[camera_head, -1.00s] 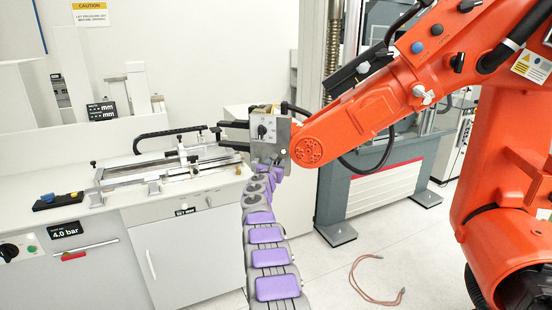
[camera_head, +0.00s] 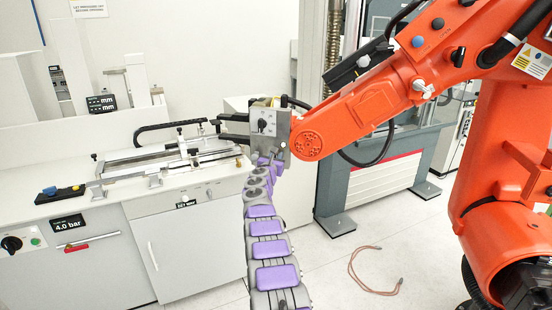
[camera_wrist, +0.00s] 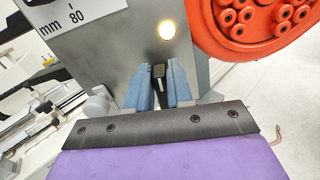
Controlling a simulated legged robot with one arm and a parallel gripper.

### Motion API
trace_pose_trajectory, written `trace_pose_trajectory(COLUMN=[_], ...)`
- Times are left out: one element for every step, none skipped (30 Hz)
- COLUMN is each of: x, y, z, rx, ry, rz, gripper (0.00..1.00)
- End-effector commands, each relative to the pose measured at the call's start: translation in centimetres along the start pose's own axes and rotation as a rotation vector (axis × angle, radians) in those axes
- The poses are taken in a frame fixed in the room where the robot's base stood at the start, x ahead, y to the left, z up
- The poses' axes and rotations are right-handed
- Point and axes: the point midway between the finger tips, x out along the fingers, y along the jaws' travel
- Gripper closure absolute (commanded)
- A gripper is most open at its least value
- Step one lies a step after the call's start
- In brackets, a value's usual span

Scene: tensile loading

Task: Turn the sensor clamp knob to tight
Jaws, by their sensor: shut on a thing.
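A grey metal box (camera_head: 270,146) sits at the end of the large orange arm, with a dark knob (camera_head: 262,125) on its face. My gripper (camera_head: 277,163) is at the box's lower edge; its fingers are too small to make out there. In the wrist view, the blue-grey fingers of my gripper (camera_wrist: 160,84) stand on both sides of a small black knob (camera_wrist: 159,74) with a pale mark and are shut on it. The knob sits against the grey box face (camera_wrist: 120,50). Whether it is at tight cannot be read.
The orange arm (camera_head: 370,105) fills the upper right; its round joint (camera_wrist: 250,25) is close to my gripper. A pale knob (camera_wrist: 98,104) is left of the fingers. A bench (camera_head: 185,222) with a metal fixture (camera_head: 165,165) stands left. A hose (camera_head: 372,288) lies on the floor.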

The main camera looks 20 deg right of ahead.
Motion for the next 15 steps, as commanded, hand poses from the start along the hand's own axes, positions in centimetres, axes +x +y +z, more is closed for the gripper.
trace_pose_trajectory(x=[-0.02, -0.02, -0.02, -0.02, -0.02, -0.02, -0.02, -0.03, -0.03, -0.03, -0.04, -0.04, -0.04, -0.05, -0.05], y=[0.08, 0.08, 0.09, 0.09, 0.1, 0.1, 0.1, 0.1, 0.09, 0.09, 0.08, 0.06, 0.05, 0.03, 0.0], z=[0.03, 0.04, 0.04, 0.04, 0.04, 0.03, 0.02, 0.01, -0.02, -0.05, -0.06, -0.1, -0.13, -0.15, -0.2], rx=[0.0, 0.0, 0.0, 0.0, 0.0, 0.001, 0.003, 0.005, 0.01, 0.015, 0.022, 0.033, 0.043, 0.055, 0.073], ry=[0.0, 0.0, 0.0, 0.0, 0.0, 0.0, -0.001, 0.0, 0.0, 0.0, -0.001, -0.001, -0.001, -0.001, -0.001], rz=[0.002, 0.001, 0.002, 0.002, 0.002, 0.002, 0.002, 0.002, 0.002, 0.002, 0.002, 0.002, 0.003, 0.003, 0.003], gripper=[1.0, 1.0, 1.0, 1.0, 1.0, 1.0, 1.0, 1.0, 1.0, 1.0, 1.0, 1.0, 1.0, 1.0, 1.0])
